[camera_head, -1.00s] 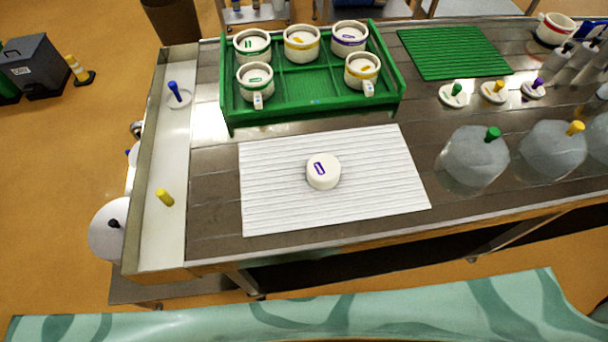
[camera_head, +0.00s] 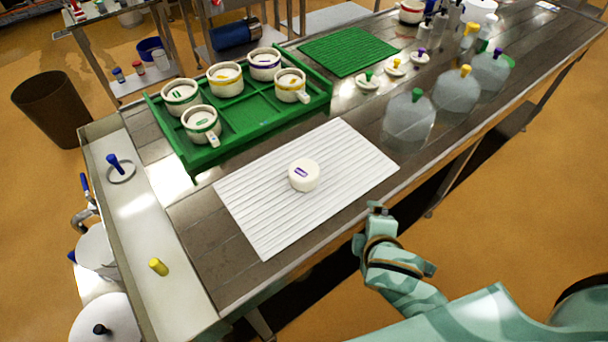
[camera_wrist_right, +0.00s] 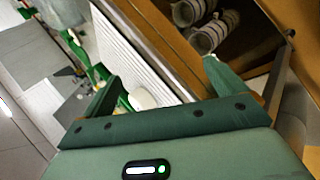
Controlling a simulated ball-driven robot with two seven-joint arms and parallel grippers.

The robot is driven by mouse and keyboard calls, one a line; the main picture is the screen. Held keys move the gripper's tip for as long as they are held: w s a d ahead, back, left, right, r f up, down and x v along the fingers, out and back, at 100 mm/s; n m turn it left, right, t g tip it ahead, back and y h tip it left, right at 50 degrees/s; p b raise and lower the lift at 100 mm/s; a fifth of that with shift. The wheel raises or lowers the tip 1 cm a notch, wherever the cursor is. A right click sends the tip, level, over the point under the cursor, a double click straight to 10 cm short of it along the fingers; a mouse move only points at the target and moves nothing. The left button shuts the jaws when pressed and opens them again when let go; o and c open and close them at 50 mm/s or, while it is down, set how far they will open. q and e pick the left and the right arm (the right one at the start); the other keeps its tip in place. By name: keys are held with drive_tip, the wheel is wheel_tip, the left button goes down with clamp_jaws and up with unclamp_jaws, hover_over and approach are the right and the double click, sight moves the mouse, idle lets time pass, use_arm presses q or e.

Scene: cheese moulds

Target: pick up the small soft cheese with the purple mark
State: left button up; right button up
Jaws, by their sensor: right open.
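The small white round cheese with the purple mark (camera_head: 304,175) sits on the white ribbed mat (camera_head: 345,150) on the steel table. In the right wrist view a white round piece (camera_wrist_right: 142,98), which looks like this cheese, shows close to one finger. My right gripper (camera_head: 377,209) is in front of the table's near edge, to the right of and nearer than the cheese, apart from it. In the right wrist view my right gripper (camera_wrist_right: 160,70) has its fingers spread with nothing held. My left gripper is not in view.
Behind the mat, a green tray (camera_head: 240,146) holds several white moulds with coloured bands. The mat around the cheese is clear.

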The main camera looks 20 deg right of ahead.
drive_tip(key=w+a+r+n+t+y, duration=0.1)
drive_tip(key=w+a+r+n+t, duration=0.15)
drive_tip(key=w+a+n, duration=0.35)
drive_tip(key=n+t+y+b, duration=0.2)
drive_tip(key=n+t+b, duration=0.1)
drive_tip(key=n, duration=1.4)
approach(304, 173)
drive_tip(key=w+f, duration=0.2)
drive_tip(key=w, duration=0.1)
drive_tip(key=w+f, duration=0.1)
drive_tip(key=shift+w+d, duration=0.15)
drive_tip(key=shift+d, duration=0.2)
drive_tip(key=b+x, duration=0.2)
drive_tip(key=x, duration=0.4)
drive_tip(key=shift+w+a, duration=0.15)
drive_tip(key=shift+a, duration=0.05)
drive_tip(key=shift+r, duration=0.15)
drive_tip(key=c, duration=0.9)
